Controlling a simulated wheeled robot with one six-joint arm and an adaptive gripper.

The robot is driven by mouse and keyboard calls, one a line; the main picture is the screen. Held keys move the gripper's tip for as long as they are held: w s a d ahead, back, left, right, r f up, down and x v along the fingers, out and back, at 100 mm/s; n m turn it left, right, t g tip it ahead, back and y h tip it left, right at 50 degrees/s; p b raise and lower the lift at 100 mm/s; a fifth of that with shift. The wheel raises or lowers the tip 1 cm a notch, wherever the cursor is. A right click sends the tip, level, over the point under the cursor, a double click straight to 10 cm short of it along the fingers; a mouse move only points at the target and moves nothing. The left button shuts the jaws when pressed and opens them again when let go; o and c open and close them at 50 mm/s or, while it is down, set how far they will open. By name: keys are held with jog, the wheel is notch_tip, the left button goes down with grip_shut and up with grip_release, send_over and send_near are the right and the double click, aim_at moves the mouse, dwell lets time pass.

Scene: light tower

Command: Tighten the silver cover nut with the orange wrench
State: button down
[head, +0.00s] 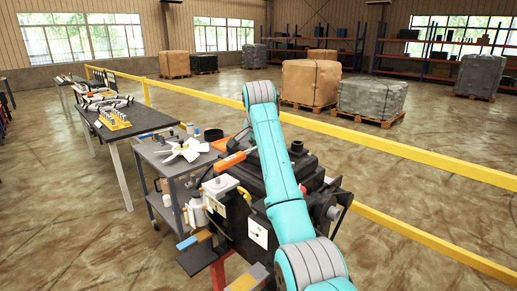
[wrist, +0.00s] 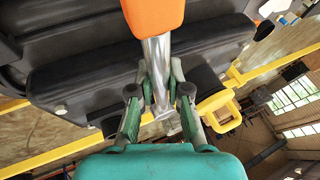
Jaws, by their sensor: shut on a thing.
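The wrench shows in the wrist view with an orange handle (wrist: 153,14) and a silver shaft (wrist: 157,60). My gripper (wrist: 160,82) is shut on the silver shaft, with a finger on each side. The orange handle reaches out of the top of the wrist view. In the head view an orange bar that looks like the wrench handle (head: 230,161) lies left of my teal arm, over the dark machine. My gripper is hidden behind my arm there. I cannot pick out the silver cover nut in either view.
The dark machine (head: 245,243) stands in front of me and its black body (wrist: 130,70) fills much of the wrist view. A grey cart (head: 160,150) with a white fan stands to the left. A yellow rail (head: 420,165) runs behind. Wrapped pallets (head: 372,98) stand beyond it.

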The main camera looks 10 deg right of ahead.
jog(key=shift+s+d+f+n, duration=0.1)
jog(key=shift+s+d+n, duration=0.1)
jog(key=shift+n, duration=0.1)
jog(key=shift+r, duration=3)
